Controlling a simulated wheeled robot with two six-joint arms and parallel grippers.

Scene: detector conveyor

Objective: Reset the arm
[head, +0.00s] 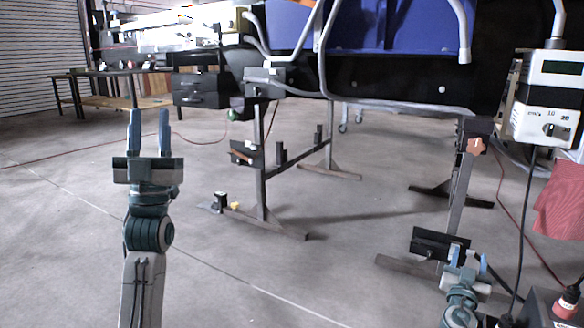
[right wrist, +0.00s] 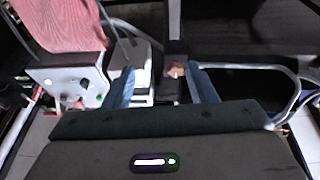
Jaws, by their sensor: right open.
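My left gripper (head: 149,132) stands upright at the left of the head view. Its two blue fingers are apart with nothing between them. My right gripper (right wrist: 160,75) is open in the right wrist view, with its two blue fingers spread and no object held between them.
A conveyor frame with blue panels (head: 400,22) and metal legs (head: 262,165) fills the top and middle. A white control box (head: 545,125) hangs at the right, near a red cloth (head: 560,212). A table (head: 95,72) stands far left. The floor (head: 230,275) between my arms is clear.

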